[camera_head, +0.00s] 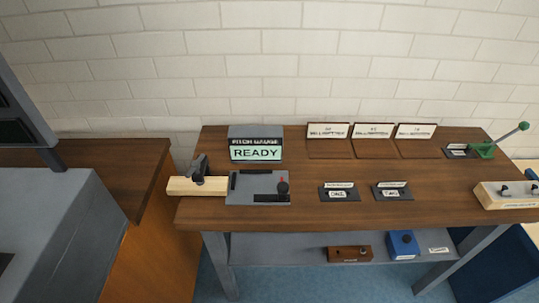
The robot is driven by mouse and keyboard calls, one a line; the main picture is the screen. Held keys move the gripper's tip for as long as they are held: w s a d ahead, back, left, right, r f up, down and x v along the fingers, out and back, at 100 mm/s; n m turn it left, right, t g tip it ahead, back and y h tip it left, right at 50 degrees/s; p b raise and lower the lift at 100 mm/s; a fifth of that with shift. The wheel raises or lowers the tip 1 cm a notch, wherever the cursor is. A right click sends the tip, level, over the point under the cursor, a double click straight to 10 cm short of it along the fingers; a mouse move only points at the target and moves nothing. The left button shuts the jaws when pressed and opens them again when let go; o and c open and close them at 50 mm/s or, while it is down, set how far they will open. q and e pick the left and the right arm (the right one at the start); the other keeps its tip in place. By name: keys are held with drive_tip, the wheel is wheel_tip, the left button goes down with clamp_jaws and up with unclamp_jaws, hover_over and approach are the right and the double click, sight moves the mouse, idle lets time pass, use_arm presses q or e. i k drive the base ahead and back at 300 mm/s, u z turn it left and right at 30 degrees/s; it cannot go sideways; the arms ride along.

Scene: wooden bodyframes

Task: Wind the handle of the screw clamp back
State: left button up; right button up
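A small dark clamp-like device (201,169) stands at the left edge of the wooden workbench (300,208). It appears to sit over a pale wooden bar (184,187) that sticks out past the bench's left edge. Its handle is too small to make out clearly, so I cannot tell how far it is wound. A grey fixture plate (246,187) with black bars and a dark knob with a red mark lies just right of it. Neither of my grippers is in view.
A gauge display reading READY (255,146) stands behind the plate. Two small label stands (338,192) and several white cards (327,131) are further right. A green lever device (485,150) and a pale block (497,201) occupy the right end. A grey machine (60,235) stands left.

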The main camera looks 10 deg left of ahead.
sight(194, 165)
drive_tip(key=z, duration=0.45)
drive_tip(key=k, duration=0.9)
drive_tip(key=u, duration=1.85)
drive_tip(key=i, duration=0.5)
drive_tip(key=z, duration=0.1)
